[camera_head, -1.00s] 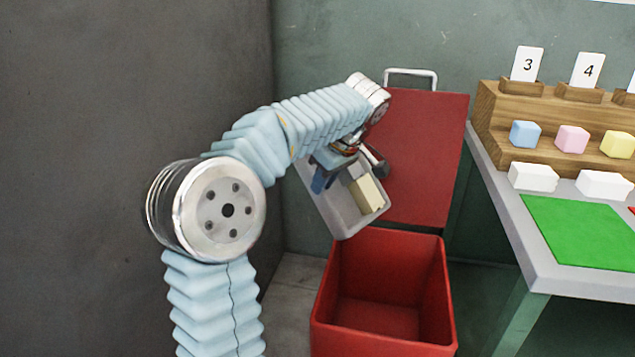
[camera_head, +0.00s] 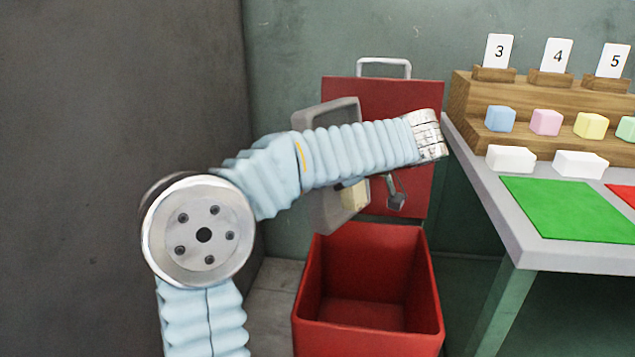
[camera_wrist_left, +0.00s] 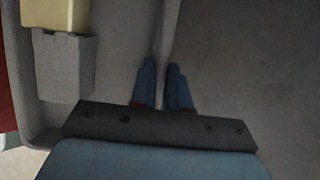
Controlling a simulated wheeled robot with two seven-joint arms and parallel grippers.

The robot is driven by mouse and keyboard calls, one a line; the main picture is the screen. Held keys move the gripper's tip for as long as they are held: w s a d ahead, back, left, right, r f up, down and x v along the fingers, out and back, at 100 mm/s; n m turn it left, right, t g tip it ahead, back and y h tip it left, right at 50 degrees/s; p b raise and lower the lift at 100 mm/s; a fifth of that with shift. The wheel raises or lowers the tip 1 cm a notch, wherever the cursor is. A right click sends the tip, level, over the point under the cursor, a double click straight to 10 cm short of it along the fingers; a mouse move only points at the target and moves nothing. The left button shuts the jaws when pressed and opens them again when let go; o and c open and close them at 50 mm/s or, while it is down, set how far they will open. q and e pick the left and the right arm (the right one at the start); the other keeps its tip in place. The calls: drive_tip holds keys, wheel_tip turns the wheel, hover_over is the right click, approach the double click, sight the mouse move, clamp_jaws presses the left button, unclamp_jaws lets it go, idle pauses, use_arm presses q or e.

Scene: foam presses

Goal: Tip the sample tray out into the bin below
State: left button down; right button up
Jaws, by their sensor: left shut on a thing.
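The grey sample tray (camera_head: 332,214) is tilted steeply, almost on edge, above the red bin (camera_head: 366,338). My left arm crosses in front of it and hides its middle. A cream block (camera_head: 354,196) is still in the tray near its lower end. The left wrist view shows the cream block (camera_wrist_left: 55,16) and a grey block (camera_wrist_left: 66,66) beside it in the tray. My left gripper (camera_wrist_left: 163,76) is shut on the tray's wall (camera_wrist_left: 168,25); in the head view the arm hides the fingers. The visible inside of the bin is empty. My right gripper is not in view.
The bin's red lid (camera_head: 425,105) stands open behind it. To the right is a table (camera_head: 490,215) with a wooden stepped rack (camera_head: 462,100), coloured blocks, number cards, white blocks and a green mat (camera_head: 570,207). A dark wall closes the left side.

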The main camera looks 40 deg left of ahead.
use_arm(q)
drive_tip(key=d+f+y+b, duration=0.1)
drive_tip(key=d+f+y, duration=0.1)
drive_tip(key=d+y, duration=0.4)
drive_tip(key=shift+d, duration=0.6)
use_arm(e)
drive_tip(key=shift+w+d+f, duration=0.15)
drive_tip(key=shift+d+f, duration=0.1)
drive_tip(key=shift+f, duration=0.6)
use_arm(q)
drive_tip(key=shift+w, duration=0.1)
